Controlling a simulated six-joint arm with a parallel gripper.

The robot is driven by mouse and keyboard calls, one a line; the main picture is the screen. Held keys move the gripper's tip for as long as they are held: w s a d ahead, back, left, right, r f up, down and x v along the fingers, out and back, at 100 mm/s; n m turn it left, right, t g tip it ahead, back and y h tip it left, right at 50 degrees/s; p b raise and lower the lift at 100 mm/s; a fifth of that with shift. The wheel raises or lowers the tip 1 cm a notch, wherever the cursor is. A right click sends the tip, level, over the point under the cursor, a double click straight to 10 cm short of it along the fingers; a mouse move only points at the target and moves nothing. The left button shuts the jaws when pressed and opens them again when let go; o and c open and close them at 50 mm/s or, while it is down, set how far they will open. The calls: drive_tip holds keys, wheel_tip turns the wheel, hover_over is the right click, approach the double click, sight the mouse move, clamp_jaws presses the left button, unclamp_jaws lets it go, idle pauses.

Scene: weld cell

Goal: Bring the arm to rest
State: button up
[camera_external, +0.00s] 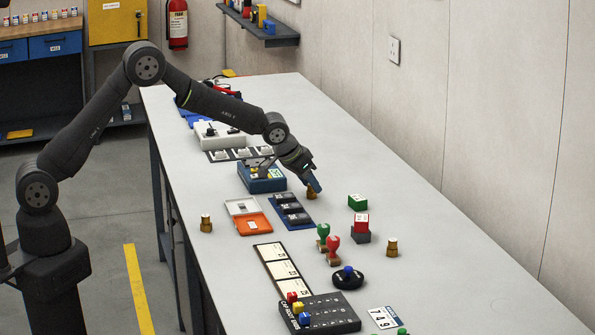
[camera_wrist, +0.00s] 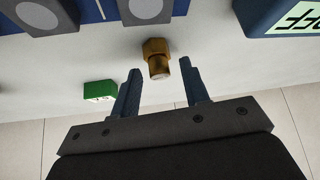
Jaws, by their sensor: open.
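My arm reaches over the table, bent down, with my gripper (camera_external: 314,185) low above the tabletop. In the wrist view my gripper (camera_wrist: 160,70) is open, its two blue fingers apart. A brass fitting (camera_wrist: 157,60) stands just beyond and between the fingertips in that view, with a gap on both sides. The same brass fitting (camera_external: 311,195) shows right below the fingertips in the external view, partly hidden. I cannot tell how high the fingertips are above it. Nothing is held.
Near my gripper are a blue box (camera_external: 262,185), a blue tray with black parts (camera_external: 293,224) and a green block (camera_external: 358,202). A red block (camera_external: 362,219), stamps (camera_external: 333,240) and another brass fitting (camera_external: 392,246) stand closer to the camera. The far-right tabletop is clear.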

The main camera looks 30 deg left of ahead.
wheel_tip(320, 180, up, 4)
drive_tip(key=shift+r, duration=0.2)
drive_tip(key=s+d+r, duration=0.4)
drive_tip(key=s+r, duration=0.3)
drive_tip(key=s, duration=0.4)
drive_tip(key=s+d+m+g+h, duration=0.1)
drive_tip(key=s+d+m, duration=0.2)
drive_tip(key=d, duration=0.8)
drive_tip(key=s+d+m+g+h, duration=0.1)
drive_tip(key=s+d+m, duration=0.15)
drive_tip(key=d, duration=0.85)
drive_tip(key=w+f, duration=0.3)
drive_tip(key=w, duration=0.2)
drive_tip(key=shift+f, duration=0.3)
drive_tip(key=shift+o, duration=0.2)
